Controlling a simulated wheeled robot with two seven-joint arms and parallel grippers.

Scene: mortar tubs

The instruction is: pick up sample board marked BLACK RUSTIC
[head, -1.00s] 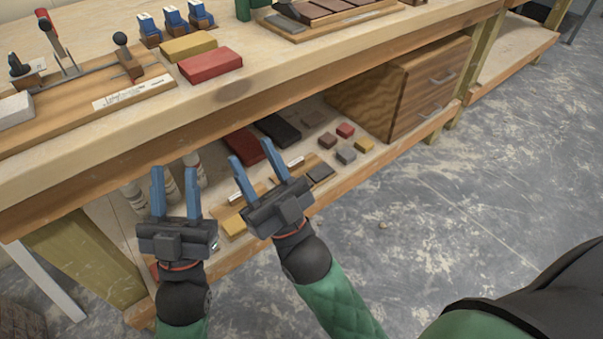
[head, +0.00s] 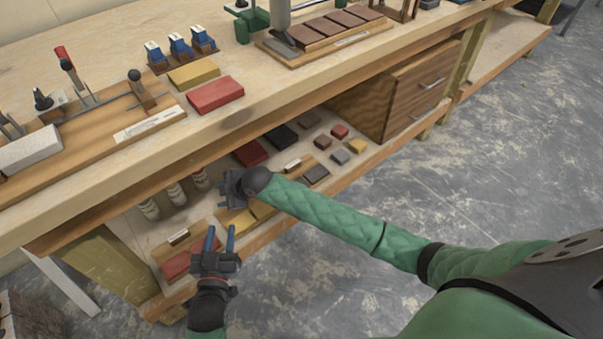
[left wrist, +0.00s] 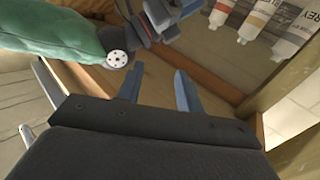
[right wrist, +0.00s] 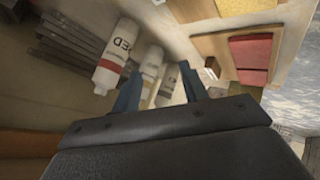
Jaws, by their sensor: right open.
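Sample boards lie on the lower shelf; I cannot read BLACK RUSTIC on any of them. One board (head: 294,180) carries a dark grey sample (head: 316,175) and a white label. A board with a yellow sample (head: 238,221) lies left of it, partly hidden by my right arm. A board with a red sample (head: 178,265) lies nearest the left end; it also shows in the right wrist view (right wrist: 253,58). My left gripper (head: 220,234) is open and empty beside the red sample. My right gripper (right wrist: 160,88) is open and empty under the bench top, near the tubes.
The bench top (head: 180,139) overhangs the shelf. Dark and red bricks (head: 250,153) and several small samples lie further right, before a wooden drawer unit (head: 400,90). Floor in front is clear.

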